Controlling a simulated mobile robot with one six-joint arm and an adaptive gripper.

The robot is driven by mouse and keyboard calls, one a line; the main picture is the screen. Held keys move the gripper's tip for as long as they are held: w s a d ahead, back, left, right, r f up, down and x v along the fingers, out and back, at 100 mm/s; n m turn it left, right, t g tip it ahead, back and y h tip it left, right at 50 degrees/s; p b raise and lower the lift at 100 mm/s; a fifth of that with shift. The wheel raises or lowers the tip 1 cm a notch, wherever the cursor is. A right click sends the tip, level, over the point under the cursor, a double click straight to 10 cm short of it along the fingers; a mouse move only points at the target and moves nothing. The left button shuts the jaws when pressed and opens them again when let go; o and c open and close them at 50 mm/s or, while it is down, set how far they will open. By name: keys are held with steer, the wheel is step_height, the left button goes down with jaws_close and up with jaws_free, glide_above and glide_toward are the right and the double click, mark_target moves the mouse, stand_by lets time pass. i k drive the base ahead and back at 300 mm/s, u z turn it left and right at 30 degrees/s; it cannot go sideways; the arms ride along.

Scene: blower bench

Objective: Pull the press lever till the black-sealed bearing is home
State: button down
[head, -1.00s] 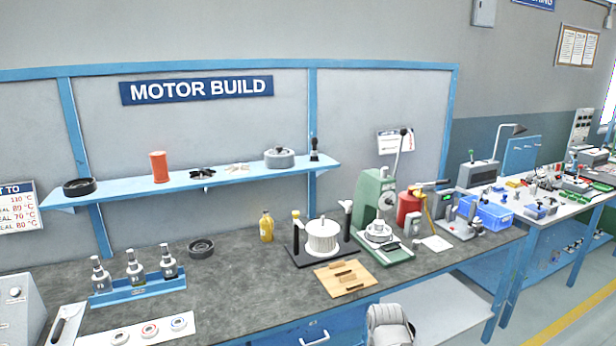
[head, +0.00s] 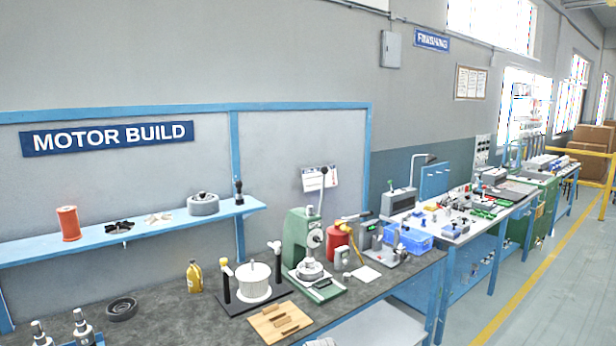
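The green arbor press (head: 300,232) stands on the dark bench, right of the middle of the head view. Its press lever (head: 321,192) points up, nearly upright, with a dark knob at the top. A pale round metal part (head: 310,268) sits on the press base under the ram. I cannot make out a black-sealed bearing there; it is too small to tell. My gripper is not in view.
Left of the press stand a white drum on a black stand (head: 254,283) and a yellow bottle (head: 195,276). A wooden block (head: 280,322) lies in front. A red canister (head: 337,243) and a blue bin (head: 408,238) are to the right.

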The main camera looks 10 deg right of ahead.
mark_target(325, 171)
steer(key=z, duration=0.1)
steer(key=i, duration=1.05)
steer(key=u, duration=0.2)
